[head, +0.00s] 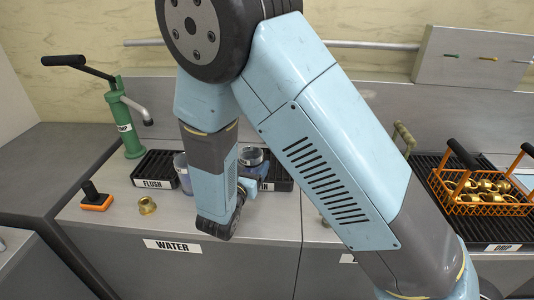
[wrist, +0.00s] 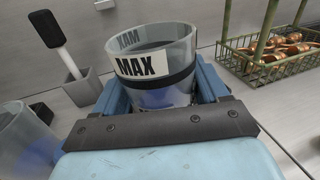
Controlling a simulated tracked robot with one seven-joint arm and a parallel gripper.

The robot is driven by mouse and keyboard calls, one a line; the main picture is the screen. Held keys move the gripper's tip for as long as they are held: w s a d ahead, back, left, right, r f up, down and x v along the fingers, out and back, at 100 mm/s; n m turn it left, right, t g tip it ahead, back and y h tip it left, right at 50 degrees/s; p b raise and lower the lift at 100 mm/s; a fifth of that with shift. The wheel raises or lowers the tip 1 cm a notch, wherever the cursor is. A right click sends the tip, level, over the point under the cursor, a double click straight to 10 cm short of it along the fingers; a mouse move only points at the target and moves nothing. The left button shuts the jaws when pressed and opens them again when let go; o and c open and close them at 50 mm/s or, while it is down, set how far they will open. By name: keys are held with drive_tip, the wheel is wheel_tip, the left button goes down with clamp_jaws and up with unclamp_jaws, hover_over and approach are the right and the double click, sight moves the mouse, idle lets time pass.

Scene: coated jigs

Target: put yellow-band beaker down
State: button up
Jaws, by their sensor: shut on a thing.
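A clear beaker (wrist: 155,68) with a MAX label, a dark band and blue at its bottom stands between my gripper's (wrist: 160,92) two blue fingers, which are shut on it. I see no yellow band on it. In the head view, a beaker (head: 251,157) with a dark band shows beside my arm, at the right black rack (head: 280,180). My arm hides most of that rack and its label. I cannot tell whether the beaker's base touches the rack. A second clear beaker with blue in it (wrist: 25,140) is at the lower left in the wrist view.
That second beaker (head: 182,172) stands at the right end of the FLUSH rack (head: 152,170). A green pump (head: 128,125), an orange-based black-handled item (head: 96,198) and a brass fitting (head: 147,205) are to the left. A wire basket (head: 480,209) of brass parts stands at the right.

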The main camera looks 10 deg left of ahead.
drive_tip(key=w+d, duration=0.1)
drive_tip(key=w, duration=0.3)
drive_tip(key=w+d, duration=0.1)
drive_tip(key=w, duration=0.7)
drive_tip(key=shift+w+d, duration=0.2)
drive_tip(key=shift+d, duration=0.2)
drive_tip(key=shift+w+f, duration=0.2)
drive_tip(key=shift+f, duration=1.55)
drive_tip(key=shift+f, duration=0.1)
drive_tip(key=o, duration=1.1)
drive_tip(key=s, duration=0.4)
drive_tip(key=s+a, duration=0.1)
drive_tip(key=s, duration=0.3)
drive_tip(key=s+a, duration=0.1)
drive_tip(key=s, duration=0.3)
drive_tip(key=shift+a, duration=0.2)
drive_tip(key=shift+w, duration=0.1)
